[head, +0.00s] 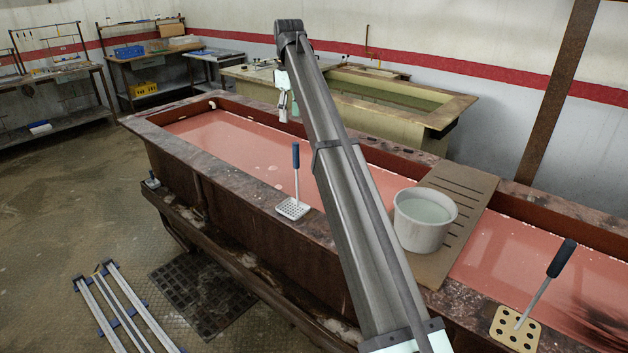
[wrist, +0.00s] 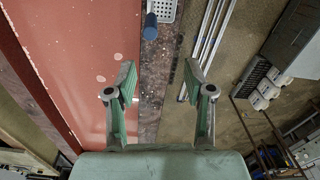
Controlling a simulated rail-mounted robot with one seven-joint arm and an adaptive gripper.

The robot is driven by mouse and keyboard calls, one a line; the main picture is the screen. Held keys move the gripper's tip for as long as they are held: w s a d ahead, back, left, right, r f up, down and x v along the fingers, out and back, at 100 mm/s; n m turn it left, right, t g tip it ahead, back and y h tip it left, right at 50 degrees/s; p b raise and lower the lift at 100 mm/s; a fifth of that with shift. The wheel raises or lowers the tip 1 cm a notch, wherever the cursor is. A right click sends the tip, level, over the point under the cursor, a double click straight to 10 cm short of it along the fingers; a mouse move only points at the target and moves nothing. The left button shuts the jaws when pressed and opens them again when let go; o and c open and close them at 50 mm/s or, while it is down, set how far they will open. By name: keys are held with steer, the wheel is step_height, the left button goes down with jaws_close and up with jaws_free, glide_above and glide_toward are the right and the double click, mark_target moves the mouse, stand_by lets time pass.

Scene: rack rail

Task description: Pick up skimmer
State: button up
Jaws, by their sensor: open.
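A skimmer with a white, finely perforated square plate (head: 292,208) and an upright blue handle rests on the near rim of the long tank. In the wrist view its plate (wrist: 166,9) and handle (wrist: 150,25) show at the top edge, partly cut off. A second skimmer, with a beige plate with round holes (head: 515,330) and a tilted dark blue handle, is on the rim at the lower right. My gripper (wrist: 160,78) is open and empty, its green fingers apart above the tank rim. In the head view my arm partly hides it.
The long rusty tank (head: 160,133) holds reddish liquid. A white bucket (head: 408,232) stands on a slatted board (head: 462,190) across it. Metal rails (head: 115,305) and a dark grate (head: 205,300) lie on the floor. A second tank (head: 455,112) stands behind.

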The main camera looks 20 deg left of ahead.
step_height(320, 180, up, 2)
glide_above(296, 164)
steer(key=w, duration=0.1)
steer(key=f, duration=0.6)
steer(key=f+p, duration=0.1)
steer(key=f, duration=0.4)
steer(key=shift+a+f, duration=0.2)
steer(key=shift+f, duration=0.15)
steer(key=shift+f+p, duration=1.15)
steer(key=shift+f, duration=1.55)
jaws_close()
